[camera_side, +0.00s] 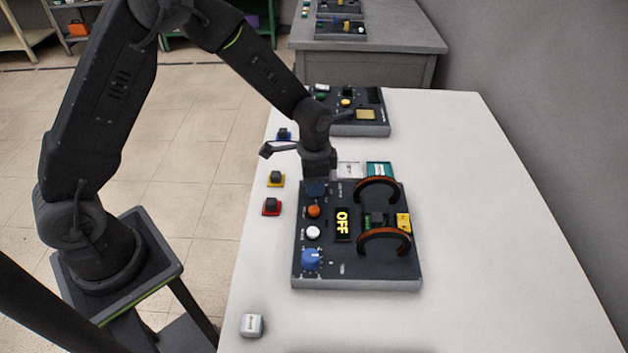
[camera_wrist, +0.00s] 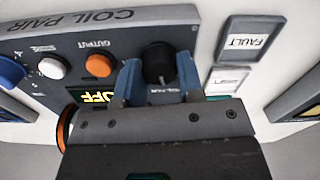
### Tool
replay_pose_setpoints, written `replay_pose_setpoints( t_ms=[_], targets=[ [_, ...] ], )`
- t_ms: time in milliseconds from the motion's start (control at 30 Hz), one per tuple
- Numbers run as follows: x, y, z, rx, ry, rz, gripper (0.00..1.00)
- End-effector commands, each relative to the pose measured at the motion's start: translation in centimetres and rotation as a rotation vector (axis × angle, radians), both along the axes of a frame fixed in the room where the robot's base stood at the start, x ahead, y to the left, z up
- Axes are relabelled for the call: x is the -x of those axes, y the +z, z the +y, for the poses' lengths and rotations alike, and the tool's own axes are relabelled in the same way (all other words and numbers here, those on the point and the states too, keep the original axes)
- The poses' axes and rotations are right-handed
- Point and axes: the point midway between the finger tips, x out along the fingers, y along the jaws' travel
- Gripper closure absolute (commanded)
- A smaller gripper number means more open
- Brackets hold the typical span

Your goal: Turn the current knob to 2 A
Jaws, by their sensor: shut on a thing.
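The coil pair panel (camera_side: 350,280) lies on the white table; it also shows in the wrist view (camera_wrist: 95,22). My gripper (camera_side: 316,184) reaches down at the panel's far left corner. In the wrist view, the blue fingers of my gripper (camera_wrist: 158,72) are shut on a black knob (camera_wrist: 158,58), one on each side. A blue knob (camera_side: 312,258) is at the panel's near left corner, apart from the gripper, and partly shows in the wrist view (camera_wrist: 8,70). The display (camera_side: 342,223) reads OFF. I cannot read which knob is the current knob, nor its scale.
An orange button (camera_side: 314,211) and a white button (camera_side: 313,233) sit between the knobs. Two copper-coloured coils (camera_side: 383,236) stand on the panel's right side. FAULT (camera_wrist: 247,42) and other cards lie beyond the panel. Another panel (camera_side: 350,127) stands behind. The table's right side is clear.

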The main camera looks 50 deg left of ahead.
Motion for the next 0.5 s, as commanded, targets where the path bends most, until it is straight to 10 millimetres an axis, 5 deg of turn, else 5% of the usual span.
replay_pose_setpoints(
  t_ms=[500],
  targets=[
    [-0.04, 0.01, -0.02, 0.000, -0.214, -0.001, 0.89]
  ],
)
